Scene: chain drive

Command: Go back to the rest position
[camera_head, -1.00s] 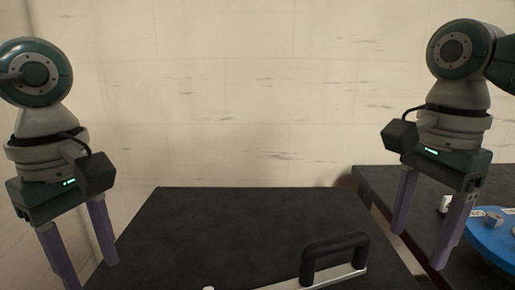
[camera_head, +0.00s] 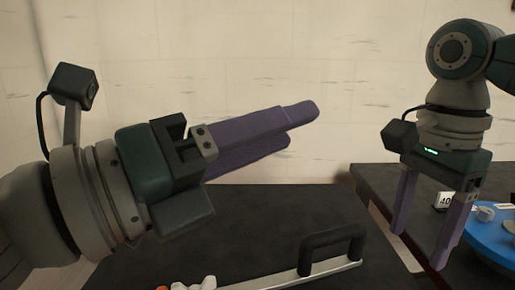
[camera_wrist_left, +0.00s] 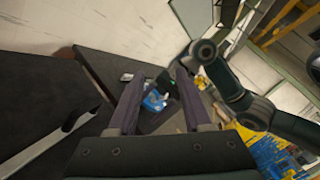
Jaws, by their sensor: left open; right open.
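My left gripper (camera_head: 300,125) is stretched out sideways above the dark table, its purple fingers pointing right in the head view. It is open with nothing between the fingers; its fingers also show in the left wrist view (camera_wrist_left: 158,95). My right gripper (camera_head: 421,235) hangs fingers down at the right, open and empty, over the gap between the two tables. The left gripper is apart from the table and the things on it.
The dark table (camera_head: 220,215) bears a metal bar with a black handle (camera_head: 333,240) at its front. Small white and orange parts (camera_head: 190,285) lie at the lower edge. A second dark table (camera_head: 375,180) at right bears a blue round tray (camera_head: 485,250) and a white card marked 40 (camera_head: 443,201).

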